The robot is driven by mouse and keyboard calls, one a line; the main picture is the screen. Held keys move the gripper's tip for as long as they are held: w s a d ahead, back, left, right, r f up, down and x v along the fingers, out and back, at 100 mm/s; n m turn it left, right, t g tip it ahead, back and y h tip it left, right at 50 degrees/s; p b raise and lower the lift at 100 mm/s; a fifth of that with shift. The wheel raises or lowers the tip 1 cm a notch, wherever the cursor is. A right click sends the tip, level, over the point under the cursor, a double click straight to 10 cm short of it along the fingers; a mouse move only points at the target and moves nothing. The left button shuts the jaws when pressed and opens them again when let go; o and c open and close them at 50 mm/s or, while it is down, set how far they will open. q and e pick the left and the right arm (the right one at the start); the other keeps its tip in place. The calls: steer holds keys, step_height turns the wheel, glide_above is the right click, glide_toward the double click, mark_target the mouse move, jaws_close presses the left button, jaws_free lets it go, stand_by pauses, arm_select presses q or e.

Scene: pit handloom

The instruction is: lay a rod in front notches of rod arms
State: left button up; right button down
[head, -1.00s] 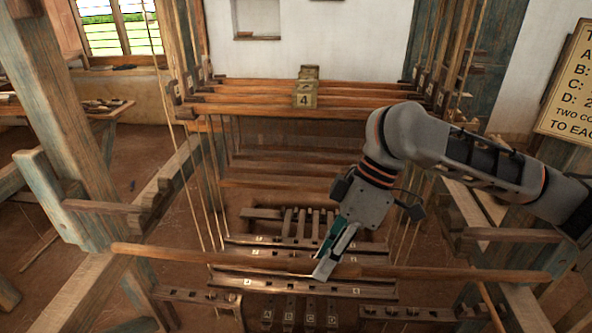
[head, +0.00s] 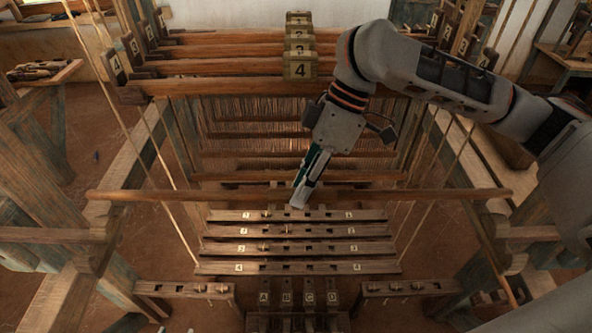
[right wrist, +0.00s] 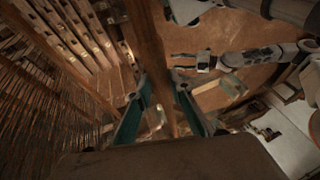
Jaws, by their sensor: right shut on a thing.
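A long brown wooden rod (head: 400,195) lies level across the front of the loom in the head view. My right gripper (head: 299,198) is shut on the rod near its middle. In the right wrist view the rod (right wrist: 149,45) runs between the green-sided fingers. The left rod arm (head: 103,232) and right rod arm (head: 497,226) show close under the rod's ends. I cannot tell whether the rod touches them or lies in their notches. My left gripper (right wrist: 184,61) shows in the right wrist view, its fingers apart and empty; it is outside the head view.
Numbered treadle-like bars (head: 300,248) lie below the rod. Stacked wooden bars with number tags (head: 300,70) hang behind, with fine vertical threads (head: 260,115) under them. Slanted cords (head: 150,140) run down at both sides. Posts and beams flank the loom.

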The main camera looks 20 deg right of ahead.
steer(key=shift+s+f, duration=0.2)
steer(key=shift+f, duration=0.55)
steer(key=shift+w+f, duration=0.1)
steer(key=shift+f, duration=1.15)
steer(key=c, duration=1.7)
jaws_free()
steer(key=v, duration=1.2)
